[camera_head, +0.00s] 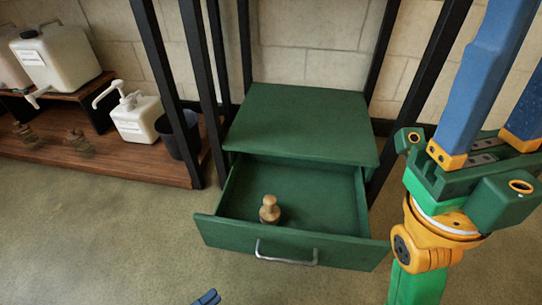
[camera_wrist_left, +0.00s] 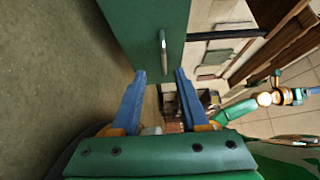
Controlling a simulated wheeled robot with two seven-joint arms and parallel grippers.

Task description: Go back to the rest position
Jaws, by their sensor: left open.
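A green cabinet (camera_head: 300,120) stands against the wall with its drawer (camera_head: 290,243) pulled open. A small wooden stamp-shaped piece (camera_head: 269,209) stands upright in the drawer. The metal handle (camera_head: 287,253) runs across the drawer front; it also shows in the left wrist view (camera_wrist_left: 163,52). My left gripper (camera_head: 207,297) shows only as a blue fingertip at the bottom edge of the head view. In the wrist view its blue fingers (camera_wrist_left: 160,76) are apart and empty, facing the handle without touching it. My right gripper (camera_head: 495,70) is raised at the right, its fingertips cut off.
A low wooden platform (camera_head: 130,163) at the left holds white pump containers (camera_head: 138,120) and a dark bucket (camera_head: 180,135). Black posts (camera_head: 166,90) rise around the cabinet. The floor in front of the drawer is clear.

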